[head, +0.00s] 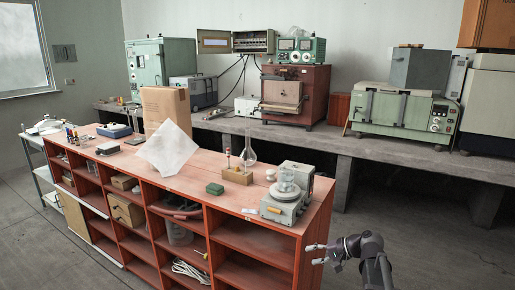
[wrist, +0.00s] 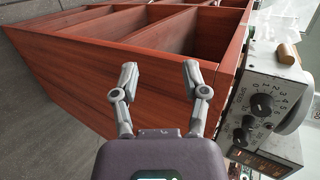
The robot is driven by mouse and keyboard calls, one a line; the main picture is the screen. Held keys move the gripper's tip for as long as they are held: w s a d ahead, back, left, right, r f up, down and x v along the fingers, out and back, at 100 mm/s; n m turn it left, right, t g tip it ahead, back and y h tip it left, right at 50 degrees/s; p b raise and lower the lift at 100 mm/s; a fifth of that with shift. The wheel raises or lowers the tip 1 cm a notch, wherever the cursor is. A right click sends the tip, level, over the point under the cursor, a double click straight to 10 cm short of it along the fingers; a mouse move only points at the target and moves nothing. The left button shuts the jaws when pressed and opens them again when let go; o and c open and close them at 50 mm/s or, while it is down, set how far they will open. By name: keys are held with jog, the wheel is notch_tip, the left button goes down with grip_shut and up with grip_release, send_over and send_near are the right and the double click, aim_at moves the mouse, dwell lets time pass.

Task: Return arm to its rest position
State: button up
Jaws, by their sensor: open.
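My gripper (head: 318,254) is at the lower right in the head view, just off the right end of the red wooden bench (head: 262,246). Its fingers point left toward the bench's end. In the wrist view my gripper (wrist: 158,78) is open and empty, with its two fingers spread apart. The bench's red side panel and open shelves (wrist: 165,35) show beyond and between the fingers. My arm reaches in from the bottom right of the head view.
A grey stirrer-like device (head: 283,208) with a glass vessel stands on the bench's near right corner; its knobbed panel (wrist: 250,120) is right of my fingers in the wrist view. Open floor (head: 440,250) lies to the right.

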jog(key=s+a+f+n+g+h, duration=0.1)
jog(key=s+f+n+g+h, duration=0.15)
jog(key=s+f+h, duration=0.35)
jog(key=s+a+f+n+g+h, duration=0.1)
jog(key=s+f+n+g+h, duration=0.15)
jog(key=s+h, duration=0.4)
notch_tip(320, 180, up, 17)
jog(key=s+y+p, duration=0.1)
jog(key=p, duration=1.7)
jog(key=shift+s+d+r+t, duration=0.15)
jog(key=shift+s+t, duration=0.25)
